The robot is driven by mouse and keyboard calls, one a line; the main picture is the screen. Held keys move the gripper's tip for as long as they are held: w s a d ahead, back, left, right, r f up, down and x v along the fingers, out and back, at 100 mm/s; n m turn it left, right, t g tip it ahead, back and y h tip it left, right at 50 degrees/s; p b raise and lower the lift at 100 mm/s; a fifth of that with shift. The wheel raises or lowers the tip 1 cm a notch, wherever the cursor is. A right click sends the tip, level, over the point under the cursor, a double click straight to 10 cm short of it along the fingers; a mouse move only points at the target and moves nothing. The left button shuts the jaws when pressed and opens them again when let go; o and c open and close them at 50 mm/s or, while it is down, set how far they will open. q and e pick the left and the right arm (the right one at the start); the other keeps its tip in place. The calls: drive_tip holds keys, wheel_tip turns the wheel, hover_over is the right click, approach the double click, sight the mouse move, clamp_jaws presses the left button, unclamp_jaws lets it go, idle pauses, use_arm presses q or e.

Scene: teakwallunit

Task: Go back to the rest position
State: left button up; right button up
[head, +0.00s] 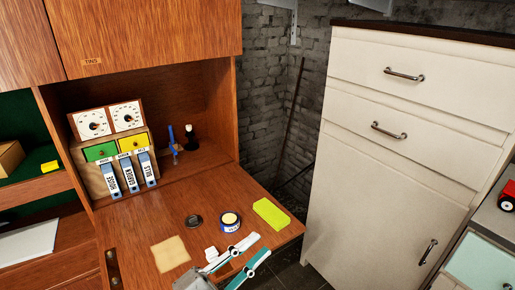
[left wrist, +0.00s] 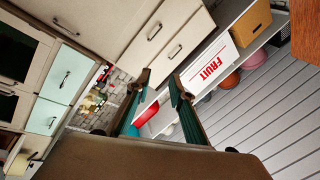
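My left gripper (head: 263,244) reaches in from the bottom of the head view, over the front right part of the fold-down wooden desk (head: 185,222). Its two teal-lined fingers are apart with nothing between them. In the left wrist view, the gripper's fingers (left wrist: 160,84) also stand apart, with the room's far side visible through the gap. My right gripper does not show in either view.
Binders (head: 130,175) stand behind. A tall cream cabinet (head: 385,165) stands right, across a narrow floor gap.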

use_arm(q)
drive_tip(key=w+a+f+n+t+y, duration=0.1)
drive_tip(key=a+f+n+t+y, duration=0.2)
drive_tip(key=a+f+n+y, duration=0.55)
drive_tip(key=s+a+f+n+g+y, duration=0.1)
drive_tip(key=s+a+f+n+g, duration=0.1)
drive_tip(key=f, duration=0.5)
drive_tip(key=s+a+f+n+g+y, duration=0.2)
drive_tip(key=s+a+f+n, duration=0.2)
drive_tip(key=f, duration=0.4)
drive_tip(key=s+a+f+n+g+y, duration=0.2)
drive_tip(key=s+a+f+n, duration=0.1)
drive_tip(key=s+f, duration=0.4)
drive_tip(key=shift+a+f, duration=0.75)
drive_tip(key=shift+a, duration=0.1)
